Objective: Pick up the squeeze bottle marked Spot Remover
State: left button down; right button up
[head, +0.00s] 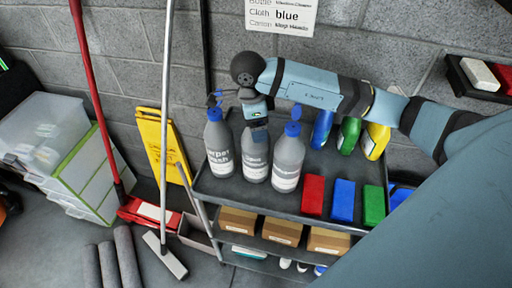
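Three grey squeeze bottles stand upright in a row on the cart's top shelf. The left bottle (220,150) has a blue top and a label that seems to read "Carpet Wash". The middle bottle (255,160) has its top hidden behind my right gripper, and its label is too small to read surely. The right bottle (288,158) has a blue top and a label I cannot read surely. My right gripper (256,124) points down at the middle bottle's top. Its fingers are too hidden to show whether they are open or shut. My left gripper is out of view.
The cart (258,200) also holds red (313,195), blue and green blocks, coloured bottles behind them, and cartons below (282,230). A notice (282,14) on the wall reads "Cloth blue". A yellow folded sign (162,145) and poles stand left of the cart.

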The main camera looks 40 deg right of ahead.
grip_shut()
jog(key=shift+r, duration=0.1)
